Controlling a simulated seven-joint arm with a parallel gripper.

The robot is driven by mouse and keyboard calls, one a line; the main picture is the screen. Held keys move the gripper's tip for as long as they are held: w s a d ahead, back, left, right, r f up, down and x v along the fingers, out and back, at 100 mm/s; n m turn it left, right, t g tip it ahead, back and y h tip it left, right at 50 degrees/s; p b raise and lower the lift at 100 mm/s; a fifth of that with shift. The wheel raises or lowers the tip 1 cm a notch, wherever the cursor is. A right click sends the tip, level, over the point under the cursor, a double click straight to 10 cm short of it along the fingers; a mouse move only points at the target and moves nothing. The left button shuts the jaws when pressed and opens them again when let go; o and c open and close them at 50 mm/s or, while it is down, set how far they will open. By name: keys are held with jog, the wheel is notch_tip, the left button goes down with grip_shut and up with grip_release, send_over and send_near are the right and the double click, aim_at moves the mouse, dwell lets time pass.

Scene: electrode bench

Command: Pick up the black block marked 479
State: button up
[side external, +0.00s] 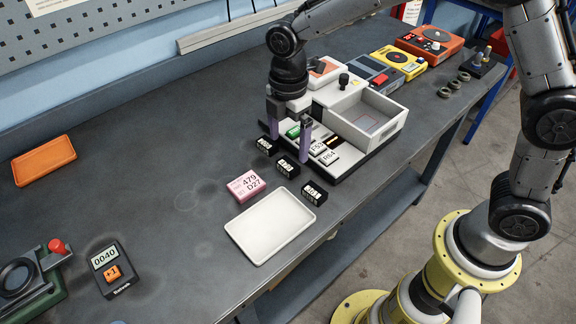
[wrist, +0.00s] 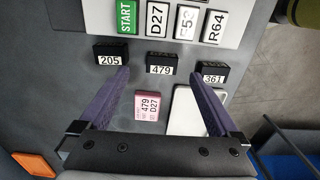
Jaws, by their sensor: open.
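The black block marked 479 (wrist: 161,63) stands in the middle of a row of three black blocks, in front of the grey-white machine. It also shows in the side view (side external: 287,167), where its label is hard to read. My gripper (wrist: 160,76) is open, with its two purple fingers spread wide and nothing between the tips. In the wrist view the 479 block appears between and slightly beyond the fingertips. In the side view my gripper (side external: 289,140) hangs near the machine's front edge, above the row. I cannot tell its exact height.
Black blocks marked 205 (wrist: 110,55) and 361 (wrist: 213,74) flank it, close to the fingertips in the wrist view. A pink block marked 479 D27 (side external: 246,185) and a white tray (side external: 235,232) lie in front. The machine (side external: 347,155) stands behind.

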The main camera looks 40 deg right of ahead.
aim_at(288, 163)
jog(key=shift+s+a+f, duration=0.1)
jog(key=shift+a+f, duration=0.05)
jog(key=shift+f, duration=1.2)
jog(key=shift+s+a+f, duration=0.1)
jog(key=shift+f, duration=1.25)
jog(key=shift+c, duration=0.3)
grip_shut()
